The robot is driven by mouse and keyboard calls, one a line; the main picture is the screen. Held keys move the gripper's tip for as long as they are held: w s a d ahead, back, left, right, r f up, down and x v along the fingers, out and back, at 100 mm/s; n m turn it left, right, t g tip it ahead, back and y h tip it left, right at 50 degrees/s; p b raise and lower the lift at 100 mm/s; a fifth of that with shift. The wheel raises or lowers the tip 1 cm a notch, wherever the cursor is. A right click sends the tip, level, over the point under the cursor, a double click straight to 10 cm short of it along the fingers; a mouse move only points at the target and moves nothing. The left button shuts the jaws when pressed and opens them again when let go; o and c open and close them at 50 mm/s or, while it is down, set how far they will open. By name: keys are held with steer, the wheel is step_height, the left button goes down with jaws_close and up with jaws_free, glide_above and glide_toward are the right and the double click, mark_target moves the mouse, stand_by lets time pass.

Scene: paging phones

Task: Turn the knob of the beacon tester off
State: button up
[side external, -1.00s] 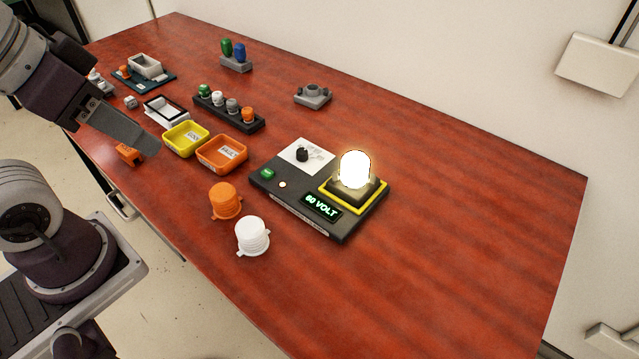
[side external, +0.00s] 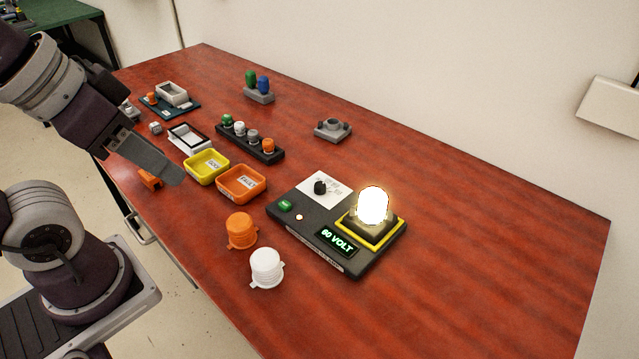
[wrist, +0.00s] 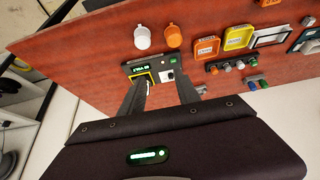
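The beacon tester (side external: 365,262) is a dark box on the red table, with a white panel bearing a black knob (side external: 320,187). A glowing beacon lamp (side external: 373,207) sits in its yellow-edged socket, and its display (side external: 337,241) reads "60 VOLT". A green button (side external: 285,204) and a small lit light (side external: 299,217) are on its left part. In the wrist view, the tester's knob (wrist: 169,75) shows between the fingertips. My gripper (wrist: 163,80) is open and empty. In the side view it hangs left of the tester, apart from the knob.
An orange cap (side external: 241,230) and a white cap (side external: 266,268) stand in front of the tester. Yellow (side external: 207,167) and orange (side external: 242,183) bins and a dark rack (side external: 262,154) of small coloured lamps lie to its left. A grey fixture (side external: 332,130) stands behind. The table's right is clear.

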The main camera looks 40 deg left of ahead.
steer(key=shift+o, duration=0.3)
steer(key=w+r+m+g, duration=0.1)
steer(key=w+m, duration=0.2)
steer(key=w, duration=0.5)
steer(key=shift+w+a+r+y, duration=0.2)
steer(key=shift+a+y, duration=0.1)
steer(key=shift+y, duration=0.1)
steer(key=m+g, duration=0.4)
steer(key=m, duration=0.5)
glide_above(320, 185)
steer(key=shift+h, duration=0.3)
steer(key=f, duration=1.8)
steer(key=shift+s, duration=0.2)
steer(key=shift+g, duration=0.3)
steer(key=f, duration=0.8)
steer(key=shift+w, duration=0.25)
steer(key=shift+f, duration=0.15)
jaws_close()
